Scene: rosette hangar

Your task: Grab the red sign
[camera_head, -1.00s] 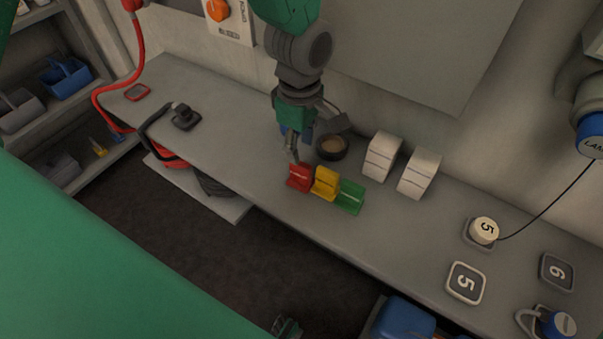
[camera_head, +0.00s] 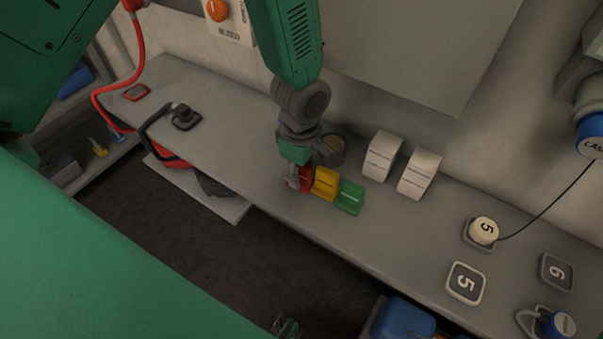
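The red sign (camera_head: 306,179) stands on the grey counter at the left end of a short row, beside a yellow sign (camera_head: 325,184) and a green sign (camera_head: 349,197). My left gripper (camera_head: 293,183) is down at the red sign, its fingers at the sign's left side and top. The gripper hides much of the red sign. I cannot tell whether the fingers are closed on it. A small dark green part at the bottom edge (camera_head: 286,327) may be my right gripper; its fingers are not clear.
The grey counter (camera_head: 400,240) runs diagonally. Two white blocks (camera_head: 380,155) stand right of the signs, and a round dark container (camera_head: 333,143) is behind the gripper. A black item (camera_head: 185,117) lies to the left. Numbered pads (camera_head: 466,283) are at the lower right.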

